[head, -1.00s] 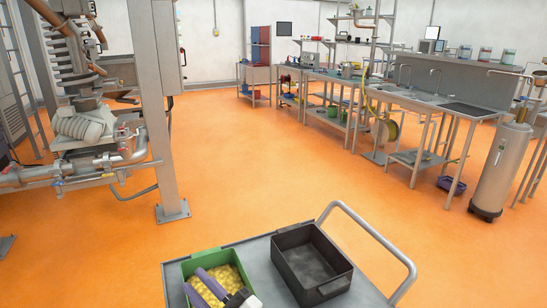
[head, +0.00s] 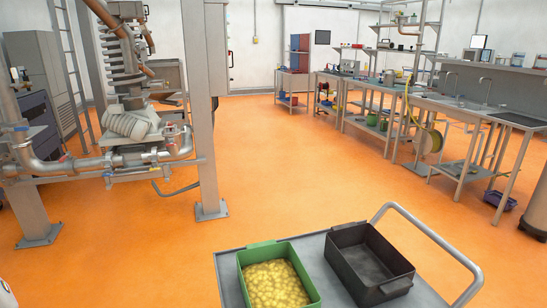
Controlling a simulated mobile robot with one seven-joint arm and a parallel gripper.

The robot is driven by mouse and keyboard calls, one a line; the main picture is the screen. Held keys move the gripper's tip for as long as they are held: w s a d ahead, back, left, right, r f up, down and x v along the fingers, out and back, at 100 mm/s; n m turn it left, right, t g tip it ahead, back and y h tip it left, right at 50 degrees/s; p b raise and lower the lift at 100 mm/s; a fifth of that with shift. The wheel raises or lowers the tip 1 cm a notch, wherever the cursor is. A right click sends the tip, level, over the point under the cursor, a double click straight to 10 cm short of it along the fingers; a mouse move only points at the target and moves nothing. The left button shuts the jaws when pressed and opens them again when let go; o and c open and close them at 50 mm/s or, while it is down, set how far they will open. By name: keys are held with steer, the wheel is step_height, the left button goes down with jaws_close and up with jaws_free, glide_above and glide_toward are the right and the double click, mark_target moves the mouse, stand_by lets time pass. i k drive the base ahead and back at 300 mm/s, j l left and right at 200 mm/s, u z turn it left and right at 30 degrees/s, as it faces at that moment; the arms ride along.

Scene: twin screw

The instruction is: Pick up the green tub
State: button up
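The green tub (head: 264,253) stands upright on the grey cart top at the bottom middle of the head view. It is filled with yellow lumpy pieces (head: 275,287). Its near end reaches the bottom edge of the picture. No gripper shows at the tub. My gripper is not in view; a small white piece at the lower left edge may be part of my arm, but I cannot tell.
A dark, empty tray (head: 370,262) stands right of the tub on the cart (head: 330,290), with a curved grey handle (head: 440,245) beyond it. A steel post (head: 207,150) and piping stand left. Workbenches (head: 460,110) line the right. Orange floor (head: 290,180) between is clear.

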mark_target(271, 274)
steer(key=l+u, duration=0.75)
steer(key=k+l+u, duration=0.1)
steer(key=u, duration=0.3)
steer(key=i+l, duration=0.3)
steer(key=i, duration=0.15)
